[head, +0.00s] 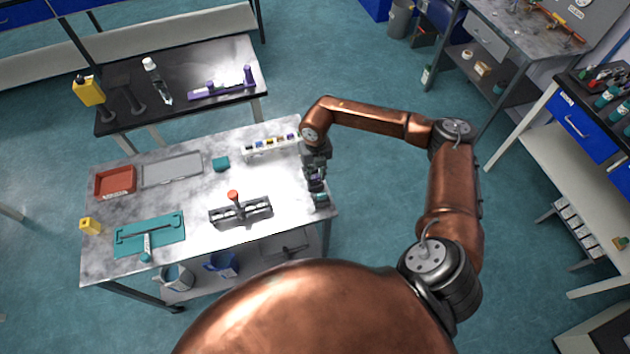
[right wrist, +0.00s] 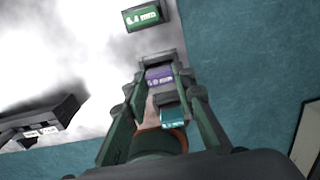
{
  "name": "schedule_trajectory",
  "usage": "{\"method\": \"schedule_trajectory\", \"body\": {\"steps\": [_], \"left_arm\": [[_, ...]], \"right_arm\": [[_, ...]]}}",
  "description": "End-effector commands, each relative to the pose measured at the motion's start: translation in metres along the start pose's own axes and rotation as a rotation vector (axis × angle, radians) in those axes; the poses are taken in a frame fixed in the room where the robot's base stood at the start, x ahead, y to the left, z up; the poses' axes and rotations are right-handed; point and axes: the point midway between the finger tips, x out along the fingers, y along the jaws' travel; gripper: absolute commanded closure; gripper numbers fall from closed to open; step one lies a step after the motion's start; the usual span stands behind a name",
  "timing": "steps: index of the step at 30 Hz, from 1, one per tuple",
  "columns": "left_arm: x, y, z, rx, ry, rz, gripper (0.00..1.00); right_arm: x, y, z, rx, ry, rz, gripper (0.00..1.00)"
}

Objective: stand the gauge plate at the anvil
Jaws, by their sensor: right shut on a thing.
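My right gripper (head: 317,181) hangs over the right end of the grey table. In the right wrist view my right gripper (right wrist: 163,85) is shut on a small plate with a purple label (right wrist: 159,77). A teal-labelled block (right wrist: 173,118) shows between the fingers; whether it touches them cannot be told. A green-labelled block (right wrist: 146,15) lies beyond the fingertips, apart from them. A dark grey fixture with a red-orange knob (head: 233,195) stands left of the gripper; I cannot tell whether it is the anvil. My left gripper is not in view.
A white rack (head: 271,146) with several coloured pieces stands behind, left of the gripper. The table's right edge is close.

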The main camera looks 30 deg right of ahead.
Motion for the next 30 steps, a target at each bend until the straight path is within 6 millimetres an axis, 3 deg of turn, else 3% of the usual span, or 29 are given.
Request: {"method": "schedule_trajectory", "body": {"steps": [30], "left_arm": [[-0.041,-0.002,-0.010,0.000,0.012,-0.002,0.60]], "right_arm": [[-0.068,0.000,0.000,0.000,-0.001,0.000,0.93]]}}
